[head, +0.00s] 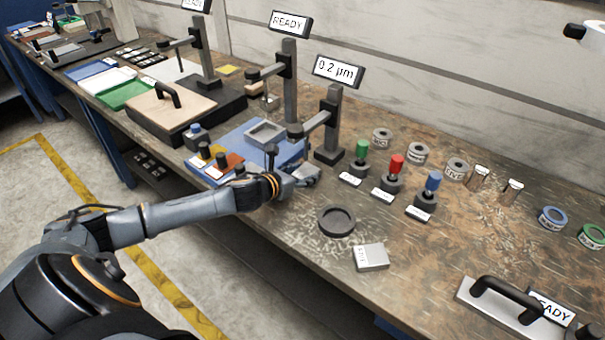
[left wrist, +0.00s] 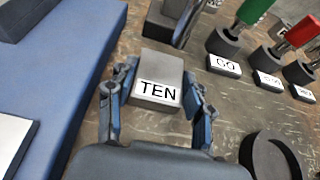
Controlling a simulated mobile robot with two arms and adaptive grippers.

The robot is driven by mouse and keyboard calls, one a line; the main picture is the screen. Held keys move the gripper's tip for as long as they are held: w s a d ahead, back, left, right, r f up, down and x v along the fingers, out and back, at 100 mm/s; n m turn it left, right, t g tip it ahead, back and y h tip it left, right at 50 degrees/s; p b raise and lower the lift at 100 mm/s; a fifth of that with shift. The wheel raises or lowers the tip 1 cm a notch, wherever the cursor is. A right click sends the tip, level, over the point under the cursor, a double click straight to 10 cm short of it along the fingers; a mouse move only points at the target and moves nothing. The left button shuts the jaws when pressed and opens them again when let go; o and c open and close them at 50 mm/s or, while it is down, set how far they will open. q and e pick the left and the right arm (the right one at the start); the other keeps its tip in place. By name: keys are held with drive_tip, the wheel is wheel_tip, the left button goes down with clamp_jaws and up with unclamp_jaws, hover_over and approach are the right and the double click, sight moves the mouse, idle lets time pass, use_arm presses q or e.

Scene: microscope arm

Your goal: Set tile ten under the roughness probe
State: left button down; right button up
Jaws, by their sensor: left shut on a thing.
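Tile ten (left wrist: 160,68), a grey block with a white TEN label, sits between the fingers of my left gripper (left wrist: 158,108) in the left wrist view. The fingers are shut on its sides. In the head view the left gripper (head: 303,174) is at the near right corner of the blue plate, and the tile is mostly hidden by it. I cannot tell whether the tile touches the bench. The roughness probe (head: 318,122), with a 0.2 µm display (head: 338,70), stands just behind, its arm reaching left over the blue plate (head: 236,137). My right gripper is not in view.
A grey square frame (head: 264,133) lies on the blue plate. Green (head: 361,153), red (head: 395,165) and blue (head: 431,184) handled gauges stand to the right. A dark ring (head: 336,220) and another grey tile (head: 370,257) lie nearer. Bare bench surrounds them.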

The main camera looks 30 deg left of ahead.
use_arm(q)
drive_tip(key=c, duration=0.6)
unclamp_jaws()
drive_tip(key=shift+s, duration=0.1)
drive_tip(key=shift+o, duration=0.2)
drive_tip(key=shift+r, duration=0.15)
drive_tip(key=shift+s, duration=0.35)
drive_tip(key=v, duration=0.9)
drive_tip(key=shift+b, duration=0.3)
drive_tip(key=shift+v, duration=1.15)
